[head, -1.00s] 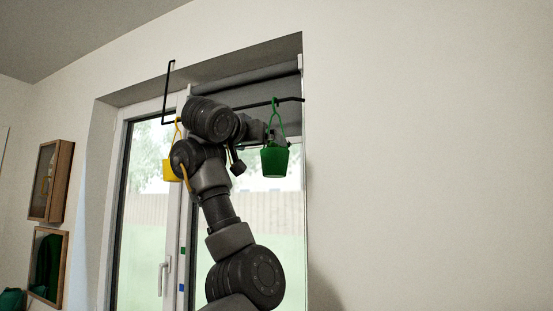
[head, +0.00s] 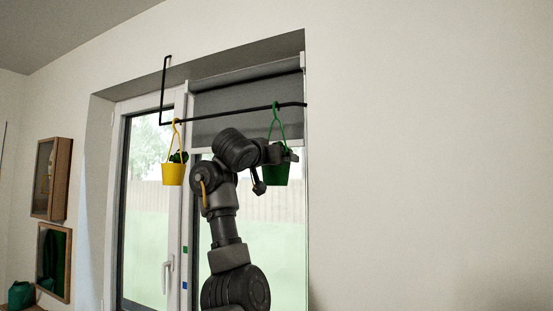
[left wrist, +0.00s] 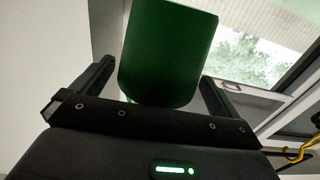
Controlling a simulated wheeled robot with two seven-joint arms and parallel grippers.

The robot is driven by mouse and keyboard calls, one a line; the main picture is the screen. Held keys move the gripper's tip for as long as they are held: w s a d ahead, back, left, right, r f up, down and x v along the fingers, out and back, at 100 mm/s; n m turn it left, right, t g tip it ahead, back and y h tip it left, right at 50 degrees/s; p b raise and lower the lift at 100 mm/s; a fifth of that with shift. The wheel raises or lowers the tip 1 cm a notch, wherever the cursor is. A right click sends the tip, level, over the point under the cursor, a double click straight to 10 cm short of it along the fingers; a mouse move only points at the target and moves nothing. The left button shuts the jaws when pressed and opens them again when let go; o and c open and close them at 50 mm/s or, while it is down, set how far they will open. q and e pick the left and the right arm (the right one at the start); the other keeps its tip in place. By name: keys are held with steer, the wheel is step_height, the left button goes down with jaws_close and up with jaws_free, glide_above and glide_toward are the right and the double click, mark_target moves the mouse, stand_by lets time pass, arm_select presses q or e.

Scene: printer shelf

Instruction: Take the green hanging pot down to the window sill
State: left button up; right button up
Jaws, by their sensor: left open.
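The green pot (head: 276,176) hangs by its green loop handle from the black rail (head: 235,110) in front of the window. My left gripper (head: 286,156) is at the upper part of the pot in the head view and partly covers it. In the left wrist view the pot (left wrist: 168,50) shows between the two spread fingers of the gripper (left wrist: 155,85), with a gap on each side. The gripper is open; I see no finger clamped on the pot. I cannot make out the window sill. My right gripper is not in view.
A yellow pot (head: 173,174) with a plant hangs on the same rail to the left, close to my arm. A grey roller blind (head: 245,85) is behind the rail. Two framed boxes (head: 44,180) hang on the left wall. The right wall is bare.

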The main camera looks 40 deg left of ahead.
arm_select(q)
steer(key=shift+w, duration=0.15)
steer(key=shift+d, duration=0.15)
steer(key=shift+c, duration=0.4)
steer(key=c, duration=1.2)
steer(key=shift+a+r+b, duration=0.3)
steer(key=shift+a, duration=0.05)
steer(key=shift+s+a+r+b, duration=0.35)
steer(key=shift+s+a+r, duration=0.95)
steer(key=shift+a, duration=0.5)
steer(key=shift+s+a+r+b, duration=0.35)
steer(key=shift+s+a+r, duration=1)
steer(key=shift+a, duration=0.5)
steer(key=shift+s+a+r+b, duration=0.35)
steer(key=shift+s+a+r, duration=0.75)
steer(key=shift+s+a, duration=0.55)
